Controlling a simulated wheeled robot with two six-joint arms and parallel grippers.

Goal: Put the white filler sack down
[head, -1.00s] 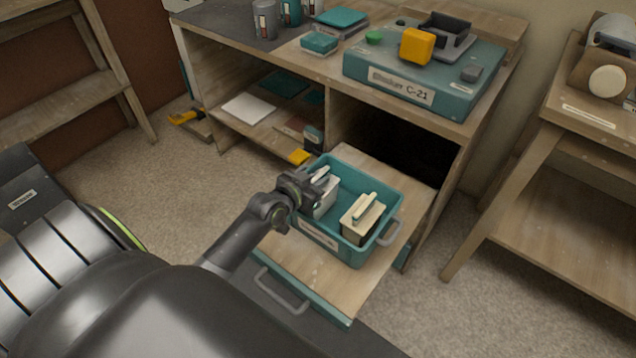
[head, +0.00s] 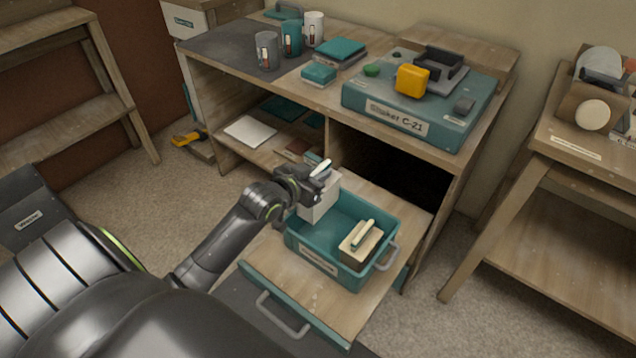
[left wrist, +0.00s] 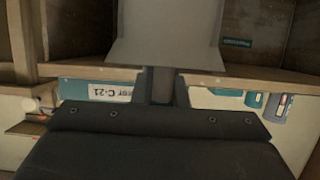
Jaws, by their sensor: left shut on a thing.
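The white filler sack (head: 319,206) is a pale block with a raised grip strip on top. My left gripper (head: 316,180) is shut on that top strip. The sack is upright at the left end of the teal crate (head: 338,272), standing above its rim; I cannot tell whether its base is clear of the rim. In the left wrist view the sack (left wrist: 165,35) hangs as a grey-white shape between the fingers. My right gripper is not in view.
A cream-and-dark sack (head: 361,243) sits in the crate's right part. The crate stands on a pulled-out wooden drawer (head: 275,262) with bare board at its left. The bench above holds the teal shaker (head: 420,120), a yellow block (head: 411,81) and several cups.

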